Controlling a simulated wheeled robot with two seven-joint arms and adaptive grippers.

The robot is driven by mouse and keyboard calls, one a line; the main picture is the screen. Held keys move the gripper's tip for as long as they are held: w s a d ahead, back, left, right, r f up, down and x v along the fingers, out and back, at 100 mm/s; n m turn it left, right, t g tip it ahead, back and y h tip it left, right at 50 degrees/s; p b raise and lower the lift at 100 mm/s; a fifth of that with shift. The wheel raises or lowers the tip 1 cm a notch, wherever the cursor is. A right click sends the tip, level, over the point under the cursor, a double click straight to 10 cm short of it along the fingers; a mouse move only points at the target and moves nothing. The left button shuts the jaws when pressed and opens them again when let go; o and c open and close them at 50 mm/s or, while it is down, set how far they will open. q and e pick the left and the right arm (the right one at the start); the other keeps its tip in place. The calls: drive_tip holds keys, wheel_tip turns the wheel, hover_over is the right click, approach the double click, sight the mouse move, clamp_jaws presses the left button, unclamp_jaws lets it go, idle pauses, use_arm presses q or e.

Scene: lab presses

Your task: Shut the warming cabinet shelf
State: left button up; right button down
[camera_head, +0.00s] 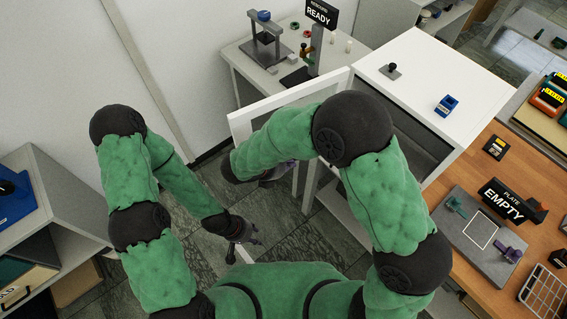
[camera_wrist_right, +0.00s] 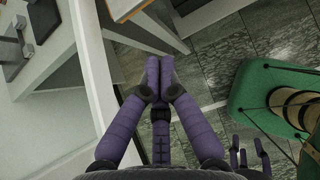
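The white warming cabinet (camera_head: 440,75) stands right of centre in the head view, its dark front opening partly hidden by my right arm. Its white-framed door (camera_head: 290,93) stands open, swung out to the left. I cannot clearly make out a shelf inside. My right gripper (camera_head: 277,172) is low beside the door, largely covered by my forearm. In the right wrist view its purple fingers (camera_wrist_right: 158,75) are together with nothing visible between them, right of a white frame bar (camera_wrist_right: 91,75). My left gripper (camera_head: 236,230) hangs over the floor, apart from the cabinet; its finger opening is unclear.
A press (camera_head: 264,45) stands on a white table behind the door. A wooden bench with a grey plate (camera_head: 470,240) and an EMPTY sign (camera_head: 503,203) is at right. A grey shelf unit (camera_head: 65,205) is at left. Tiled floor (camera_head: 285,225) shows between.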

drive_tip(key=w+d+f, duration=0.3)
drive_tip(key=w+d, duration=0.1)
drive_tip(key=d, duration=0.1)
drive_tip(key=shift+w+d+b, duration=0.15)
drive_tip(key=shift+d+b, duration=0.15)
drive_tip(key=shift+b, duration=0.05)
drive_tip(key=shift+d, duration=0.1)
drive_tip(key=w+d, duration=0.4)
drive_tip(key=d, duration=0.2)
drive_tip(key=w+d+b, duration=0.1)
drive_tip(key=w+d, duration=0.4)
drive_tip(key=d, duration=0.1)
drive_tip(key=w+d+b, duration=0.1)
drive_tip(key=w+d, duration=0.4)
drive_tip(key=d, duration=0.1)
drive_tip(key=shift+w+d, duration=0.25)
